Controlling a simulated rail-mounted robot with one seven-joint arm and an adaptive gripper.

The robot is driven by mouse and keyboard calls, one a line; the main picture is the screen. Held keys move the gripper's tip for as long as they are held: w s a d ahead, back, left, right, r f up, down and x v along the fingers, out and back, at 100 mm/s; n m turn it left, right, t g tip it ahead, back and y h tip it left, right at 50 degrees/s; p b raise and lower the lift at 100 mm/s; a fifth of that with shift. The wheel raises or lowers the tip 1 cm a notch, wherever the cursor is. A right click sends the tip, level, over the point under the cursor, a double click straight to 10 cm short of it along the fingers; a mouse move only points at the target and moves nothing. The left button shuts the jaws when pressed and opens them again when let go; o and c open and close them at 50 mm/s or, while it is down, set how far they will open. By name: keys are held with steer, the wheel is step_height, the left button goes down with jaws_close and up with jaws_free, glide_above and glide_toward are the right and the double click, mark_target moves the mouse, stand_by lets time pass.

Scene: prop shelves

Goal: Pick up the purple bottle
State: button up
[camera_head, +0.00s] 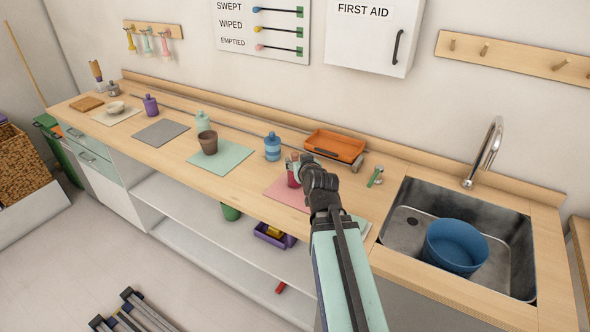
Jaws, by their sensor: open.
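The purple bottle (151,104) stands upright on the wooden counter (258,167) toward the left, behind the grey mat. My gripper (300,160) is over the right half of the counter, far to the right of the purple bottle. Its jaws are open. A pink-red bottle (293,176) shows at or just behind the fingertips, over a pink mat (279,192). I cannot tell if the fingers touch it. My arm hides part of the counter.
A blue bottle (272,147), a brown cup (208,143) and a mint bottle (203,121) stand between my gripper and the purple bottle. An orange tray (335,145) lies at the back. A sink (405,235) holds a blue bucket (455,247). The grey mat (161,132) is empty.

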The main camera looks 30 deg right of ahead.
mark_target(296, 159)
steer(key=shift+w+p, duration=0.1)
steer(key=shift+p, duration=0.2)
steer(key=w+p, duration=0.1)
steer(key=p, duration=0.3)
steer(key=shift+d, duration=0.1)
steer(key=x, duration=0.2)
steer(key=p+x, duration=0.1)
steer(key=x, duration=0.1)
steer(key=shift+f+p, duration=0.25)
steer(key=shift+p, duration=0.05)
steer(key=shift+s, duration=0.1)
jaws_close()
